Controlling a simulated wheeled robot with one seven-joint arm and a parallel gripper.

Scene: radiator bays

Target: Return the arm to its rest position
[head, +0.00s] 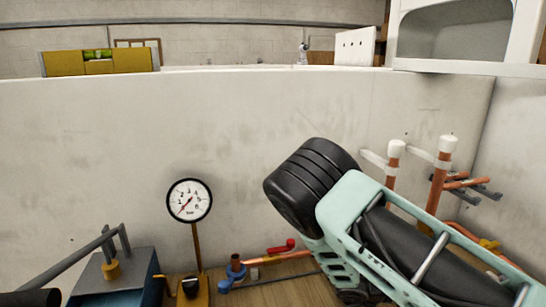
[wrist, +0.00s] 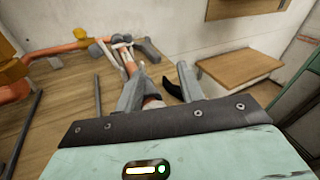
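My arm, mint green with black joints, crosses the right half of the head view from the lower right corner up to a thick black joint. I cannot make out my gripper in the head view. In the wrist view my gripper (wrist: 158,82) shows two grey fingers standing apart, with a gap between them. A copper pipe (wrist: 130,66) with white fittings shows beyond and between the fingers. I see nothing clamped in them.
A pressure gauge (head: 189,200) stands before the pale wall. A wooden shelf (wrist: 238,80) is right of the fingers.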

